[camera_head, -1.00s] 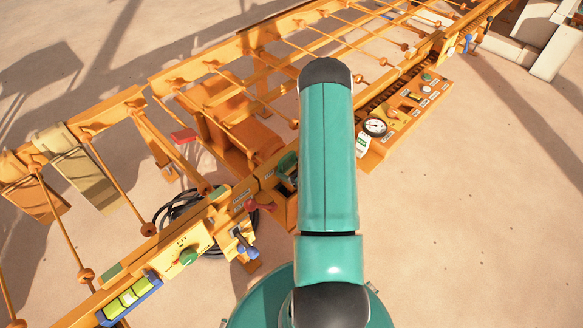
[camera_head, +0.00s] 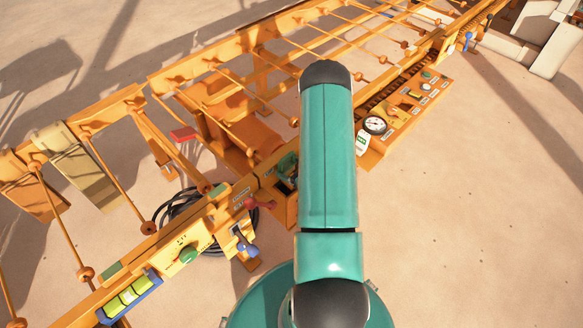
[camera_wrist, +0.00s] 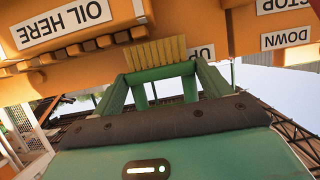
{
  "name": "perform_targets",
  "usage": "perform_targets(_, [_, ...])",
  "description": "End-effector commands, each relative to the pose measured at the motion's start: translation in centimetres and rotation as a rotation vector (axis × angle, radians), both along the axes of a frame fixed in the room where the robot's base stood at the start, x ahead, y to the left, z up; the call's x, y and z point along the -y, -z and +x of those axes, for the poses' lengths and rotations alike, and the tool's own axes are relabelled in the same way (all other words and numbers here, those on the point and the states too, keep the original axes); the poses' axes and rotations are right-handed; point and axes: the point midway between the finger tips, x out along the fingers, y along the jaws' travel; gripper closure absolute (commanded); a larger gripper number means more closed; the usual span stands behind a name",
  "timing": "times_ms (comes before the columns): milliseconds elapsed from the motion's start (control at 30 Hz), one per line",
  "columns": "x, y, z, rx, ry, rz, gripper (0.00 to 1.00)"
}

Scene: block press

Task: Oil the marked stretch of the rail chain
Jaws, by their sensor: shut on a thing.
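My gripper (camera_wrist: 163,76) shows in the wrist view with its two green fingers around the base of a brush with yellow bristles (camera_wrist: 155,52). The bristles point up in the picture, close to the orange rail. Whether they touch it I cannot tell. An upside-down "OIL HERE" label (camera_wrist: 63,24) is at the upper left of the wrist view. A row of brown chain links (camera_wrist: 88,46) runs just under it, with its right end close to the bristles. In the head view my arm hides the gripper and brush.
An orange panel with a gauge (camera_head: 374,125) stands right of my arm in the head view. A long orange frame with rods crosses the view. A control box with a green knob (camera_head: 188,255) and a blue-handled lever (camera_head: 247,248) are at lower left. Open sand lies right.

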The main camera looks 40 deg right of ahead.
Motion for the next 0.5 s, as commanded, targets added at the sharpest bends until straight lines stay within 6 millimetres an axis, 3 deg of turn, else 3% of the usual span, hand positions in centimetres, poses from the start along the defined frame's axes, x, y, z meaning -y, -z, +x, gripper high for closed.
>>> perform_targets(500, [0.43,0.55,0.01,0.001,0.001,0.0,0.42])
